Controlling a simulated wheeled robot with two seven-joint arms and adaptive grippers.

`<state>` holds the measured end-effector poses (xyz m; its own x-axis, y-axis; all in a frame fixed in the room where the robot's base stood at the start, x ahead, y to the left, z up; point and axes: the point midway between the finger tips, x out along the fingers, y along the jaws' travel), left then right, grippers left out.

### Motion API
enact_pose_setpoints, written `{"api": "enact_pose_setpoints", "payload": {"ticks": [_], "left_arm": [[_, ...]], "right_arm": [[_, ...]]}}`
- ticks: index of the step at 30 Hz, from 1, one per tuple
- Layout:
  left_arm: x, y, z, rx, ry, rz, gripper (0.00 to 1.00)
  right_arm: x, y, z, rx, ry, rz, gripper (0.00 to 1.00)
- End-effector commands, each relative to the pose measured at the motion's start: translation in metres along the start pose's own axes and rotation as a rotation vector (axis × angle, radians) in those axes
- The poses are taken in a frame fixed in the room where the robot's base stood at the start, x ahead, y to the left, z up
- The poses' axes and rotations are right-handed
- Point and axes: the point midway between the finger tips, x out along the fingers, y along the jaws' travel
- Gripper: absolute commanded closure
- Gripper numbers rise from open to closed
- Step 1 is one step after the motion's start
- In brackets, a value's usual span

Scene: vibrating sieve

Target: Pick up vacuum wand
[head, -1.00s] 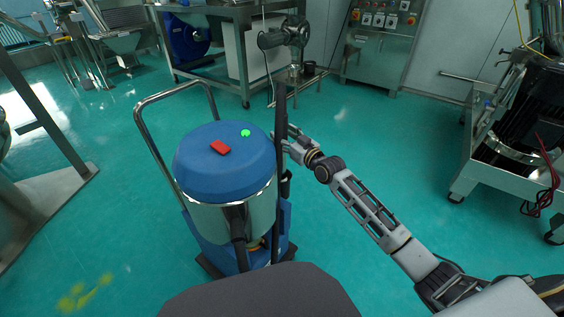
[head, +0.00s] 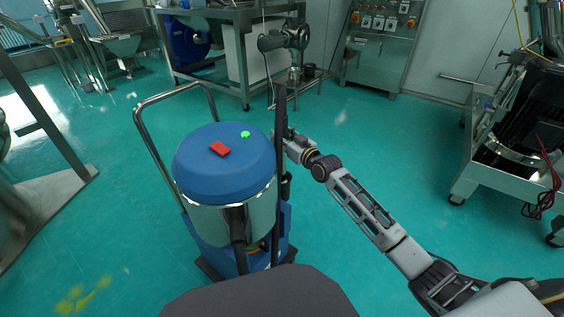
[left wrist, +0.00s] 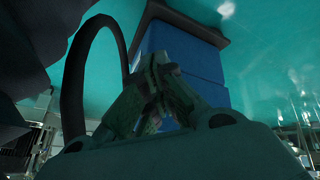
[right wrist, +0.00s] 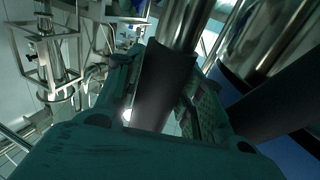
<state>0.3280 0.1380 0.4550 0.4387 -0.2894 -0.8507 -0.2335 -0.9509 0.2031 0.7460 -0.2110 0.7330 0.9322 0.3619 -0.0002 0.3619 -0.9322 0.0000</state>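The vacuum wand (head: 281,125) is a dark upright tube at the right side of the blue vacuum cleaner (head: 222,165). My right gripper (head: 284,142) is at the wand, with its fingertips partly hidden behind it in the head view. In the right wrist view the wand's dark tube (right wrist: 165,88) passes between the spread fingers of my right gripper (right wrist: 165,100). I cannot tell whether both fingers touch it. My left gripper (left wrist: 162,72) shows only in the left wrist view, with its fingertips together and nothing visible between them.
The vacuum has a metal push handle (head: 140,125) at its left and a black hose (head: 238,240) in front. A steel table (head: 245,88) stands behind it, and a wheeled machine (head: 500,150) stands at the right. Green floor between them is clear.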

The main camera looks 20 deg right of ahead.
Motion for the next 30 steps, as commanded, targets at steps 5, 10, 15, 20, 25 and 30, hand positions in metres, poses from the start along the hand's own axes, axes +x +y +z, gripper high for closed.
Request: {"api": "enact_pose_setpoints", "payload": {"ticks": [5,10,15,20,25,30], "left_arm": [[0.0,0.0,0.0,0.0,0.0,0.0,1.0],[0.0,0.0,0.0,0.0,0.0,0.0,1.0],[-0.001,0.0,0.0,0.001,-0.002,0.0,1.0],[-0.005,0.001,0.0,0.003,-0.017,-0.004,1.0],[-0.019,0.001,-0.009,0.018,-0.03,-0.015,1.0],[-0.039,0.001,-0.019,0.032,-0.061,-0.033,1.0]], "right_arm": [[0.0,0.0,0.0,0.0,0.0,0.0,0.89],[0.0,0.0,-0.001,0.0,0.003,0.0,0.89],[0.0,0.0,-0.003,-0.001,0.003,0.0,0.89],[0.0,0.0,-0.01,0.0,0.004,0.0,0.89],[0.0,0.0,-0.025,0.0,0.004,0.0,0.89],[0.0,0.0,-0.048,-0.001,0.004,0.0,0.89]]}}
